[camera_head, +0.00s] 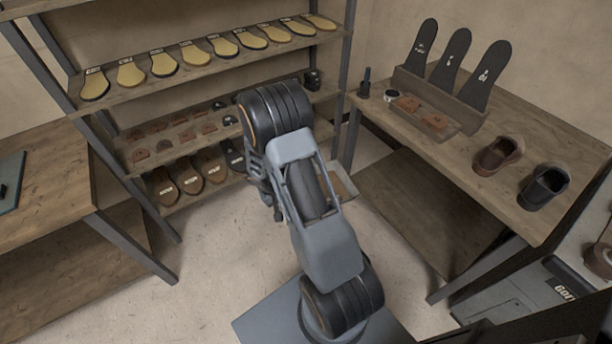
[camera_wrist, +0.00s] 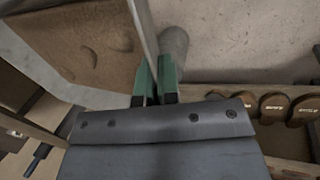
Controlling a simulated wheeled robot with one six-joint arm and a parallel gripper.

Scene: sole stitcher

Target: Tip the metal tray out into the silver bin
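My gripper (camera_wrist: 155,82) shows in the wrist view with two green fingertips close together. A thin pale metal edge (camera_wrist: 146,32) stands between them, and they are shut on it; it looks like the rim of the metal tray. A brown surface with rounded bumps (camera_wrist: 75,45) lies to its left, probably the tray's inside or its contents. A grey rounded form (camera_wrist: 174,45) shows just behind the right fingertip, perhaps the silver bin. In the head view my arm hides the gripper; only a brown, pale-edged corner of the tray (camera_head: 341,187) shows right of the arm.
A shelf rack (camera_head: 135,92) with soles and heels stands behind my arm. A wooden table (camera_head: 545,135) with insoles and shoe pieces is at right, another table (camera_head: 50,190) at left. Open floor (camera_head: 215,260) lies between them. A grey machine (camera_head: 520,295) stands lower right.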

